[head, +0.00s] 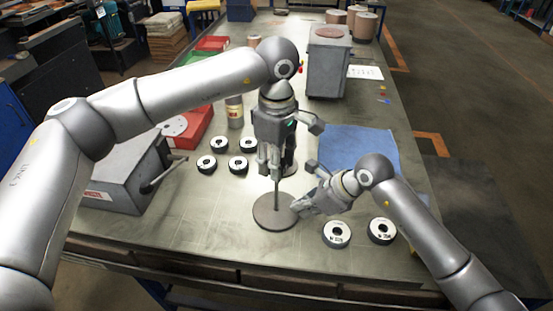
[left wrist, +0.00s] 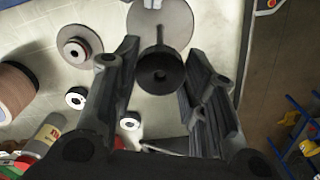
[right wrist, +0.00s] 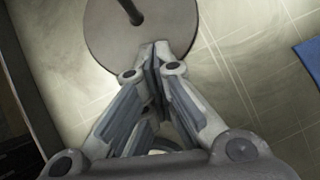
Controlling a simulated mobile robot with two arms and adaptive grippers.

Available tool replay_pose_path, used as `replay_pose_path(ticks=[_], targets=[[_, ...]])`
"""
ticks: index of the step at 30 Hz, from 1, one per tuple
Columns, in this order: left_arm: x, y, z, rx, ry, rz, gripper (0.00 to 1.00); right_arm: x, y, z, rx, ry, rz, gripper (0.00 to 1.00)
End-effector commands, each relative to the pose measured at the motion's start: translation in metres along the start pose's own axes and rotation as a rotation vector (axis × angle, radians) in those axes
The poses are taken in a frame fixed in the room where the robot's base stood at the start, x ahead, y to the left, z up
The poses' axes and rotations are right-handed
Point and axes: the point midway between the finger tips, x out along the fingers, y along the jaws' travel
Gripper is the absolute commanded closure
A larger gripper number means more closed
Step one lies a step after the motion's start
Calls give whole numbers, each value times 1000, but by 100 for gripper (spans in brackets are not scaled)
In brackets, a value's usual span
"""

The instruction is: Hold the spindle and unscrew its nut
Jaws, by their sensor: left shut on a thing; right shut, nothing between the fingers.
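The spindle is a thin dark rod (head: 276,190) standing upright on a round grey base (head: 267,218) on the table. Its base also shows at the top of the left wrist view (left wrist: 175,18). My left gripper (head: 270,168) is above the base, pointing down at the rod's top. In the left wrist view, a dark round nut (left wrist: 159,75) sits between its fingers, in line with the rod. My right gripper (head: 303,204) is low at the right edge of the base. Its fingertips (right wrist: 156,50) are together and empty, apart from the rod.
Several black-and-white flap discs (head: 207,164) lie left of the spindle, and two more (head: 336,233) lie right near the front edge. A grey box with a lever (head: 120,180) stands at left. A blue mat (head: 362,148) lies behind my right gripper.

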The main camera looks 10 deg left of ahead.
Motion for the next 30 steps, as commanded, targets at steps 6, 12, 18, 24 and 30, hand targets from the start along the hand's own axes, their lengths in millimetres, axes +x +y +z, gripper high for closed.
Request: replay_pose_path(ticks=[6, 12, 18, 24, 30], targets=[[0, 0, 0, -233, 0, 0, 80, 0, 0, 0, 0, 0, 1, 100], [0, 0, 0, -449, 0, -1, 80, 0, 0, 0, 0, 0, 1, 100], [1, 0, 0, -665, 1, -2, 80, 0, 0, 0, 0, 0, 1, 100], [1, 0, 0, -881, 1, -2, 80, 0, 0, 0, 0, 0, 1, 100], [1, 0, 0, -1097, 2, -3, 80, 0, 0, 0, 0, 0, 1, 100]])
